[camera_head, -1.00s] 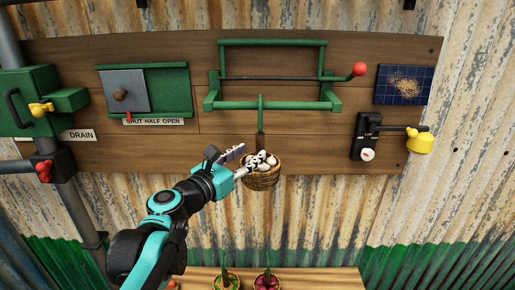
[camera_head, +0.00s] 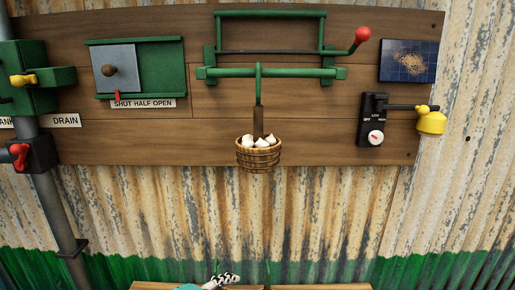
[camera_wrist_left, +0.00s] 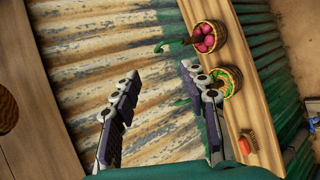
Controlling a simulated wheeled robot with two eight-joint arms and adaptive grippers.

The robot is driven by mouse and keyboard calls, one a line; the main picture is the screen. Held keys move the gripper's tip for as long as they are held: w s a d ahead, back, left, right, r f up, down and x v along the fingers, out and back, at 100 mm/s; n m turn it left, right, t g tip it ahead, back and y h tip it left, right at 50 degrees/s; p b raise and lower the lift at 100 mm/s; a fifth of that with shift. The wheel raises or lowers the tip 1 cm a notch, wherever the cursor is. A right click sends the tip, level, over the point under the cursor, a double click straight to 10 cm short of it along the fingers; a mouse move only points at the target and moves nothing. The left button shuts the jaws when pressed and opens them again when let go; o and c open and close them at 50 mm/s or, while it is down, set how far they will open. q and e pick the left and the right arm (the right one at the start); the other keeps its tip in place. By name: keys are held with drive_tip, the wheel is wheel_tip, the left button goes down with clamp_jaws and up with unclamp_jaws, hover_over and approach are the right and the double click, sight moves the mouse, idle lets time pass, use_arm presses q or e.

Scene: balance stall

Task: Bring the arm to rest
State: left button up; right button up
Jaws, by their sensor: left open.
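My left gripper (camera_head: 229,281) is low at the bottom edge of the head view, mostly cut off. In the left wrist view its fingers (camera_wrist_left: 162,85) stand apart with nothing between them. A wicker basket (camera_head: 258,160) of white lumps hangs from the green beam (camera_head: 290,73) on a hanger below the green frame (camera_head: 270,14). The gripper is well below this basket and apart from it. A rod with a red knob (camera_head: 362,34) crosses the frame. My right gripper is not in view.
A wooden shelf (camera_wrist_left: 242,70) holds a basket of pink things (camera_wrist_left: 222,48), a basket of green and yellow things (camera_wrist_left: 235,80) and an orange-red object (camera_wrist_left: 248,140). A yellow-ended lever (camera_head: 431,122) is at right. Pipe (camera_head: 55,205) and red valve (camera_head: 19,155) are at left.

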use_arm(q)
drive_tip(key=s+a+f+m+g+y+b, duration=0.1)
drive_tip(key=s+a+f+m+y+b, duration=0.1)
drive_tip(key=f, duration=0.7)
drive_tip(key=s+a+f+m+y+b, duration=0.2)
drive_tip(key=a+f+m+b, duration=0.3)
drive_tip(key=f, duration=0.5)
drive_tip(key=s+a+f+m+g+y+b, duration=0.1)
drive_tip(key=s+a+f+m+y+b, duration=0.1)
drive_tip(key=f, duration=0.7)
drive_tip(key=s+a+m+b, duration=0.1)
drive_tip(key=s+m+b, duration=0.1)
drive_tip(key=m+b, duration=0.1)
drive_tip(key=shift+s+a+f+m+g+b, duration=0.3)
drive_tip(key=shift+s+a+m+b, duration=0.1)
drive_tip(key=shift+b, duration=0.5)
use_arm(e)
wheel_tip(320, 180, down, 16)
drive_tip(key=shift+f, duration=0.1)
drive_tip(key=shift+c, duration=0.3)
